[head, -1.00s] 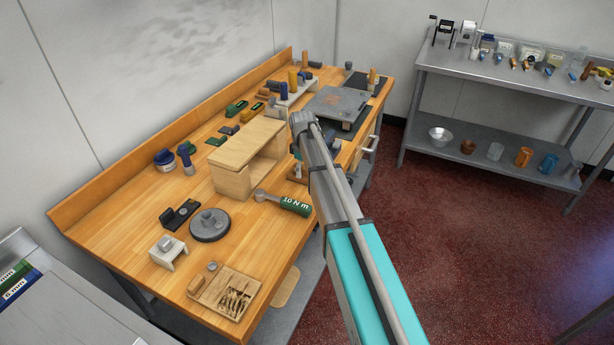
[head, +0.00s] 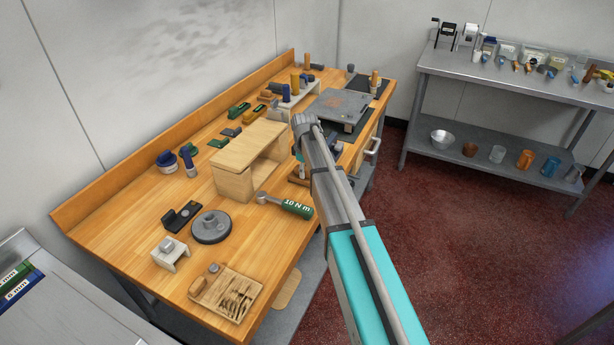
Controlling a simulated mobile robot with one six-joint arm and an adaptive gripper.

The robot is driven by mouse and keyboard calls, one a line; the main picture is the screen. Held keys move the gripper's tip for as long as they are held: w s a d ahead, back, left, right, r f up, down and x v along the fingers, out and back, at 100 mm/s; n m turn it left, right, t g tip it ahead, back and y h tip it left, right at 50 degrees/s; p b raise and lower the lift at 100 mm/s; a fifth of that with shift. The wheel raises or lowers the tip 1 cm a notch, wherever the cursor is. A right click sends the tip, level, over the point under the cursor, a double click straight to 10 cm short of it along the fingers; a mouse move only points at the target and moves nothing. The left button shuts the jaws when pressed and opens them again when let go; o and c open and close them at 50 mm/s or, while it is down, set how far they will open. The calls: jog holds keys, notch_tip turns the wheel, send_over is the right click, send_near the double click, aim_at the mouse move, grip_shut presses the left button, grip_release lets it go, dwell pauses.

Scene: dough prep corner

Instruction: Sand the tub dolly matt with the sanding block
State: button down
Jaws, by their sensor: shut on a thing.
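The tub dolly appears to be the flat grey square plate (head: 343,104) with small rusty marks, at the far right part of the wooden bench. My arm reaches over the bench's front edge, with its wrist just nearer than the plate. My gripper (head: 331,136) is largely hidden behind my own arm, low beside the plate's near side. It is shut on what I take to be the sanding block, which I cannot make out. Whether the block touches the dolly is hidden.
A wooden open-fronted box (head: 247,160) stands left of my arm. A green-handled torque tool (head: 290,206), a round grey weight (head: 211,227) and a wooden tray (head: 246,291) lie nearer. Several small tools line the back. A steel shelf table (head: 510,70) stands at right.

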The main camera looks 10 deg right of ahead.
jog(key=shift+r+p, duration=1.8)
jog(key=shift+r, duration=0.1)
jog(key=shift+r, duration=0.15)
notch_tip(320, 180, up, 11)
jog(key=p, duration=1.1)
jog(key=shift+r+p, duration=0.15)
jog(key=shift+p, duration=0.15)
jog(key=shift+d, duration=0.1)
